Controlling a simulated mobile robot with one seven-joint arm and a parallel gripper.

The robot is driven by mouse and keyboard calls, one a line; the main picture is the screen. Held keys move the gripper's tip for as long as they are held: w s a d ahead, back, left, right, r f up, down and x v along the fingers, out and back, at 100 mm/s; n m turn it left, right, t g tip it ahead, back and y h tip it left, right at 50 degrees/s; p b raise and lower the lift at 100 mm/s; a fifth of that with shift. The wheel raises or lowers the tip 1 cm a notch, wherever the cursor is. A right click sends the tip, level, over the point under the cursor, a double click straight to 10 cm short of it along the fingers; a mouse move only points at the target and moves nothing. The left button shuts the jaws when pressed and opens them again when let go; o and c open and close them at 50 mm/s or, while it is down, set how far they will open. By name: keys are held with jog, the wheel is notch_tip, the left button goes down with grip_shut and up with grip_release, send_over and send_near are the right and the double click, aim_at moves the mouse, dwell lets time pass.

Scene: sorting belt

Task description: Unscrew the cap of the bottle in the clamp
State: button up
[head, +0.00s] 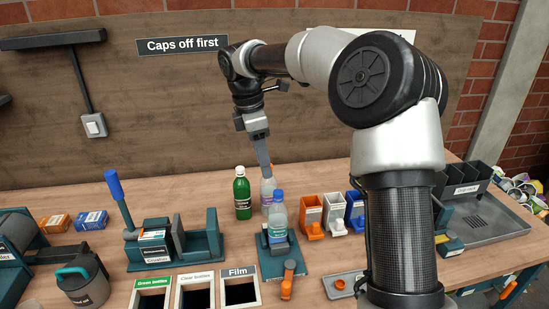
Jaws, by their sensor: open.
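A clear bottle (278,224) with a blue cap (279,196) and a pale label stands upright in the teal clamp (290,265), near the middle of the bench. The cap sits on the bottle's neck. My gripper (265,168) points down above and behind this bottle, near the top of another clear bottle (267,190) standing behind it. The gripper is open; I see its fingers edge-on, so the gap does not show. It looks apart from the blue cap. I cannot tell whether it touches the rear bottle.
A green bottle (242,195) stands left of the clamp. Orange, white and blue small bins (333,212) stand to its right. A crusher (165,245) with a blue-handled lever is at left. Bench openings for green bottles (152,283), clear bottles and film lie in front. A grey tray (485,235) is far right.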

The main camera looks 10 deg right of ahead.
jog(key=m+b, duration=0.1)
jog(key=m, duration=0.3)
jog(key=m+t+b, duration=0.3)
jog(key=m+b, duration=0.1)
jog(key=m, duration=1.5)
send_near(277, 192)
jog(key=shift+y, duration=0.4)
jog(key=x, duration=0.2)
jog(key=b+x, duration=0.1)
jog(key=x, duration=0.2)
jog(key=d+b+x, duration=0.1)
jog(key=x, duration=0.1)
jog(key=shift+w+f, duration=0.1)
jog(key=shift+f, duration=0.25)
jog(key=c, duration=1.2)
jog(key=shift+o, duration=0.2)
jog(key=n, duration=0.1)
jog(key=n+y+p, duration=0.1)
jog(key=n, duration=0.1)
jog(key=shift+d+r, duration=0.15)
jog(key=shift+r, duration=0.1)
jog(key=shift+f+n+p, duration=0.2)
jog(key=shift+n+p, duration=0.35)
jog(key=shift+n, duration=0.65)
